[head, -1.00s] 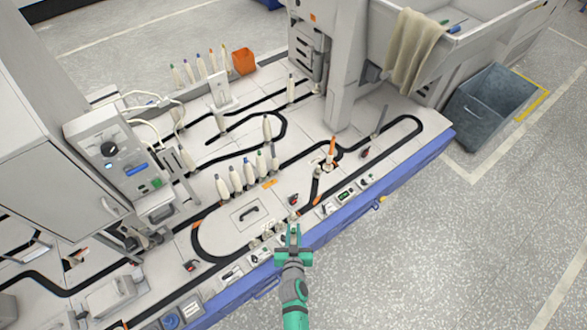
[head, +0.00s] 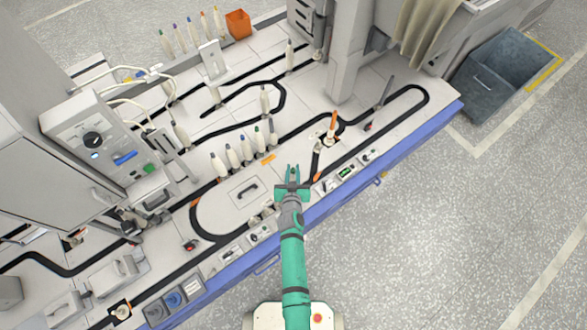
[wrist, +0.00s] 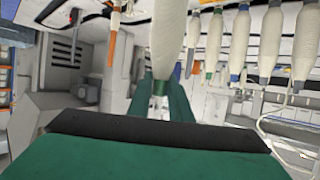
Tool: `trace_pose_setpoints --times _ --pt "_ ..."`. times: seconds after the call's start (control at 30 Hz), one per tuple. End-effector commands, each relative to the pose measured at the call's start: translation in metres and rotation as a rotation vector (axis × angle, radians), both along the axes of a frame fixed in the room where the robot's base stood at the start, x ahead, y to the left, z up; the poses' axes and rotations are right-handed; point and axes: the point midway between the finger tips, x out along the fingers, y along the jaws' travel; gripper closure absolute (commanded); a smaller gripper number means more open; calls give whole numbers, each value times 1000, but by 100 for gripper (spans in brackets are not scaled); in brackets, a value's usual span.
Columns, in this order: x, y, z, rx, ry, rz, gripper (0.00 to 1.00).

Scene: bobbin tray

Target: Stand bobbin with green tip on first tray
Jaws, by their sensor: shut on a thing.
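My gripper (head: 292,172) is over the front part of the workbench, its jaws close together. In the wrist view, which is upside down, a cream bobbin (wrist: 168,35) runs into my green fingers (wrist: 162,100). In the head view that bobbin cannot be made out. A row of standing cream bobbins (head: 232,157) is to the left of and behind my gripper. One of them has a green tip (head: 257,131). A thin grey peg (head: 272,132) stands bare at the row's right end.
An orange-topped post (head: 332,124) stands to the right of my gripper. Several more bobbins with coloured tips (head: 188,36) stand at the back near an orange box (head: 238,23). A control cabinet (head: 95,141) is at the left. The bench's blue front edge (head: 420,136) borders clear floor.

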Motion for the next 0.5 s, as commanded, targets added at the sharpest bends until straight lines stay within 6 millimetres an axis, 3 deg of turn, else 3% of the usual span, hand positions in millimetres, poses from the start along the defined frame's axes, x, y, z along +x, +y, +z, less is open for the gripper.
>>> trace_pose_setpoints --times 0.5 --pt "0 -2 -32 0 0 -4 100"
